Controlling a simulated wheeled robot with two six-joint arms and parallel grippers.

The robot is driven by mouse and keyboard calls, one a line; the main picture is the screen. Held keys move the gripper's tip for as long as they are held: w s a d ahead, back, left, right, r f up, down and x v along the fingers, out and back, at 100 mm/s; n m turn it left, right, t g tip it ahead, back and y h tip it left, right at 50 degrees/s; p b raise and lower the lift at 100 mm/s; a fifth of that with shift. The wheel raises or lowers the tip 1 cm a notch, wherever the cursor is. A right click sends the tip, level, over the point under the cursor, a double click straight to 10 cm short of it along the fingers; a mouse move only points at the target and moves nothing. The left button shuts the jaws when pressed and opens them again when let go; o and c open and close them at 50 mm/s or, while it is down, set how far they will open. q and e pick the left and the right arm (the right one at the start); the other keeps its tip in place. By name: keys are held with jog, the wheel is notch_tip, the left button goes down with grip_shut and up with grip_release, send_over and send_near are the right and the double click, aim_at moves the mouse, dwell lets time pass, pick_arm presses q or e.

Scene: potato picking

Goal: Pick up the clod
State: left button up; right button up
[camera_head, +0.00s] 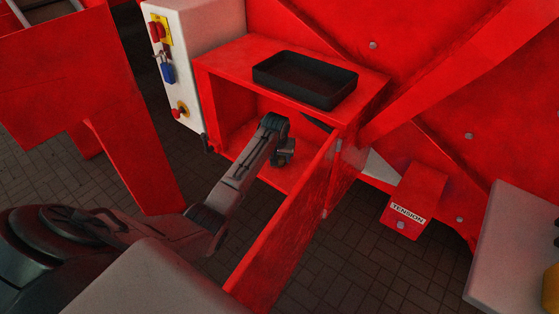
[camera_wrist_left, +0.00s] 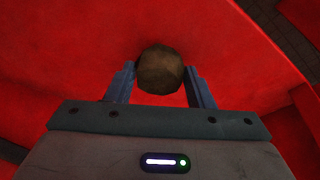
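The clod (camera_wrist_left: 160,70) is a roundish, dull brown lump in the left wrist view. My left gripper (camera_wrist_left: 160,78) has one finger on each side of it, and both fingertips appear to touch it. Red surface lies behind the clod. In the head view my left gripper (camera_head: 284,152) reaches into the front opening of a red box (camera_head: 222,108). The clod does not show there; the arm and box hide it. My right gripper is not in view.
A black tray (camera_head: 305,78) sits on top of the red box. An open red door (camera_head: 285,225) stands close to the right of my left arm. A white control panel (camera_head: 188,60) is at the left. A red "TENSION" box (camera_head: 414,190) is at the right.

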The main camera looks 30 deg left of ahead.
pick_arm(q)
jog(key=shift+c, duration=0.7)
jog(key=shift+r, duration=0.1)
